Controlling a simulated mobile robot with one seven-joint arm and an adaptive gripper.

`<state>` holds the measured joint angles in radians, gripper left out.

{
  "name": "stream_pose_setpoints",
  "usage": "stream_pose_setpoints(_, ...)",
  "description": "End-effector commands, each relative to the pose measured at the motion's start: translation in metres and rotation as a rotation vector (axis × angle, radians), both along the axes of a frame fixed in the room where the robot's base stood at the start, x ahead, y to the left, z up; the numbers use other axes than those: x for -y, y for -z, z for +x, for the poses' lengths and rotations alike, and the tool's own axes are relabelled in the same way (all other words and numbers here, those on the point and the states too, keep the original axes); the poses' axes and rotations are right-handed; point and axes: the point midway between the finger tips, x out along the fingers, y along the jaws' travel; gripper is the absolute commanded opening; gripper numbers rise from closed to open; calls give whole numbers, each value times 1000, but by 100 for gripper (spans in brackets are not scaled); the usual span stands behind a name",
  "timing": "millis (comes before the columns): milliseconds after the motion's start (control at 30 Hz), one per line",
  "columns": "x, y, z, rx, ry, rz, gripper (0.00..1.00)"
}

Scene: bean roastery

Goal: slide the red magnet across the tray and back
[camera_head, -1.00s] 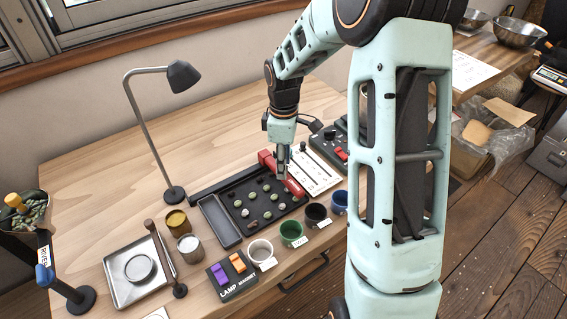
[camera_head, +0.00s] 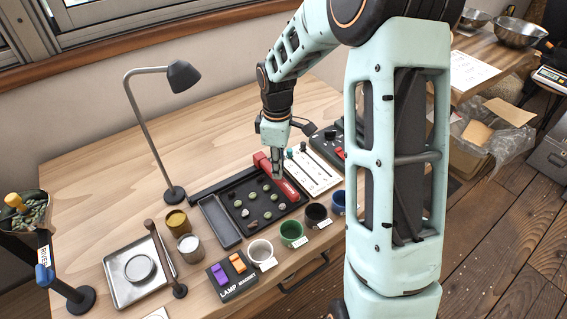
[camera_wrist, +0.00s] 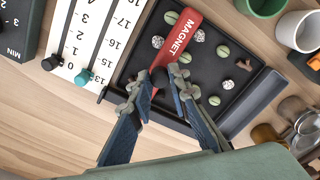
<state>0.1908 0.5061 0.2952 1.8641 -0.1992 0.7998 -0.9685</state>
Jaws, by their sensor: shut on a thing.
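The red magnet (camera_head: 289,191) is a long bar lying along the right side of the black tray (camera_head: 257,202). In the wrist view the magnet (camera_wrist: 182,34) shows white lettering, and its near end passes down between my fingers. My gripper (camera_head: 277,176) points down over it. In the wrist view my gripper's fingertips (camera_wrist: 161,78) are closed about a dark knob at the magnet's near end. Several green beans and speckled grey pieces lie on the tray (camera_wrist: 139,66), to the left of the magnet in the head view. The exact finger contact is partly hidden.
A narrow dark trough (camera_head: 220,222) adjoins the tray's left side. A white numbered slider panel (camera_head: 314,172) stands close on the right. Cups, including a green one (camera_head: 291,232) and a white one (camera_head: 260,251), line the front. The desk behind is clear around the lamp (camera_head: 174,190).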

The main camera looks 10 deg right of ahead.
Motion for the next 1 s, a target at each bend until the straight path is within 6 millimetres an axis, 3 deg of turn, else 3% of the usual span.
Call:
stream_pose_setpoints(400,-107,0,-44,0,-10,1,0)
stream_pose_setpoints(600,-151,0,-63,0,-7,2,0)
stream_pose_setpoints(800,-176,0,-73,0,-4,2,0)
stream_pose_setpoints(1000,-185,0,-77,0,-1,2,0)
